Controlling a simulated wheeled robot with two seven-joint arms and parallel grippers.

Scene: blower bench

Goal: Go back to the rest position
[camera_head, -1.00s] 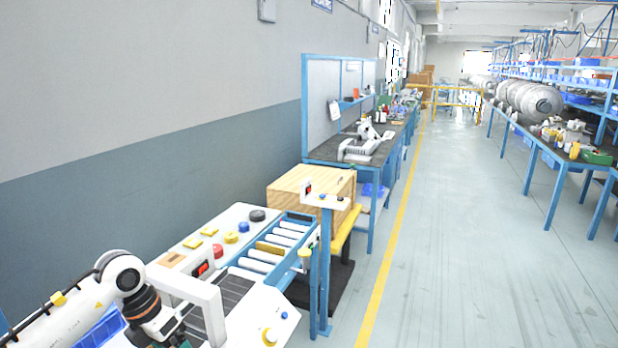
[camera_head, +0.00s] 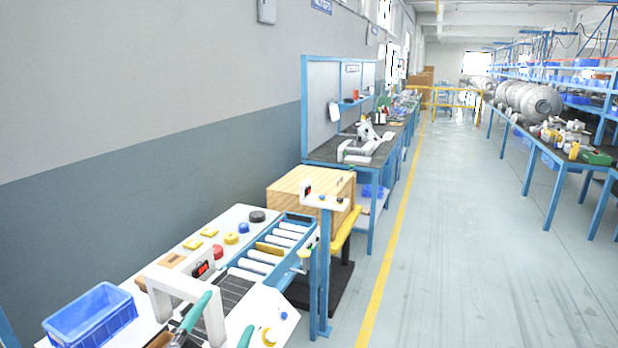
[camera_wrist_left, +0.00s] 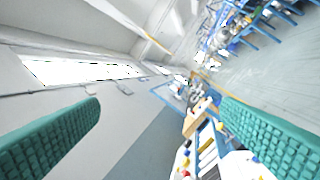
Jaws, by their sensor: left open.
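My left gripper (camera_head: 226,316) is at the bottom edge of the head view, in front of the white frame on the bench. Its two teal fingers stand apart with nothing between them. In the left wrist view the ribbed teal fingers of the gripper (camera_wrist_left: 161,108) are also wide apart and empty, with the wall and the bench end beyond. Most of the left arm is out of the head view. My right gripper shows in neither view.
The bench holds a blue crate (camera_head: 92,317), a white arch-shaped frame (camera_head: 213,318), coloured buttons and a roller track (camera_head: 262,257). A wooden box (camera_head: 305,187) stands behind it. The floor (camera_head: 470,260) to the right is clear.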

